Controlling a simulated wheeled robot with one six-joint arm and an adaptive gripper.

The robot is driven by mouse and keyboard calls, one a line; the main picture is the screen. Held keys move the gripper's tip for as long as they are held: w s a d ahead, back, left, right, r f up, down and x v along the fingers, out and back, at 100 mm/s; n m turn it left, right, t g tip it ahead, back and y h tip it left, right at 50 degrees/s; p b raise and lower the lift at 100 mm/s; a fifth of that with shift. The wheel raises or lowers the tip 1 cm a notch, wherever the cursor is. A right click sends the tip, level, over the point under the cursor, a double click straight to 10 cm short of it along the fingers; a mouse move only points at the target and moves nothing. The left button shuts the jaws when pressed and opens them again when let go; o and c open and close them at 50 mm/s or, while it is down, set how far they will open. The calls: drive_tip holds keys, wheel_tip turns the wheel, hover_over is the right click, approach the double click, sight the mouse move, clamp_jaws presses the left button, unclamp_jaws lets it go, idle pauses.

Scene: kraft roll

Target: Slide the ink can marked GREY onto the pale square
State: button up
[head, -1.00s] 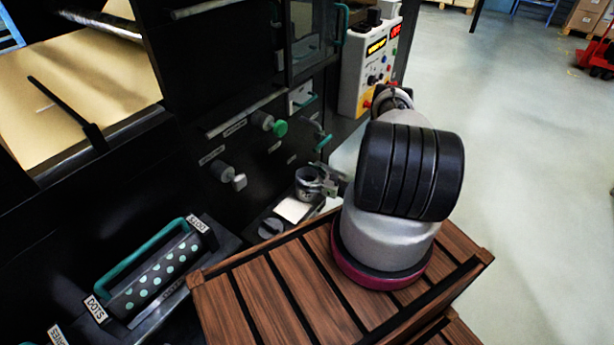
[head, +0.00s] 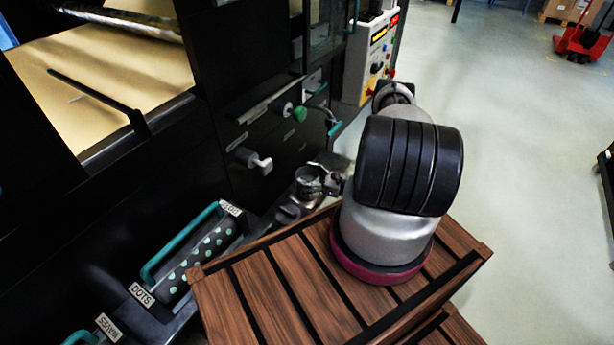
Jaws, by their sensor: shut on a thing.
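The ink can (head: 308,176) is a small dark round can with a grey top, upright on a low dark ledge beside the machine. My gripper (head: 322,184) is shut on it from the right, partly covering its side. Any marking on the can is too small to read. I cannot make out the pale square; the surface around the can looks grey and dim, and the can may cover it.
A round dark knob (head: 288,213) sits on the ledge just in front of the can. The machine's black front, with a grey handle (head: 254,161) and a green knob (head: 299,114), rises behind. A patterned roller (head: 198,262) labelled DOTS lies at left. Open floor is at right.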

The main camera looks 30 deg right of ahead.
drive_tip(key=shift+s+a, duration=0.1)
drive_tip(key=shift+a, duration=0.1)
drive_tip(key=o, duration=1.5)
drive_tip(key=v, duration=1.2)
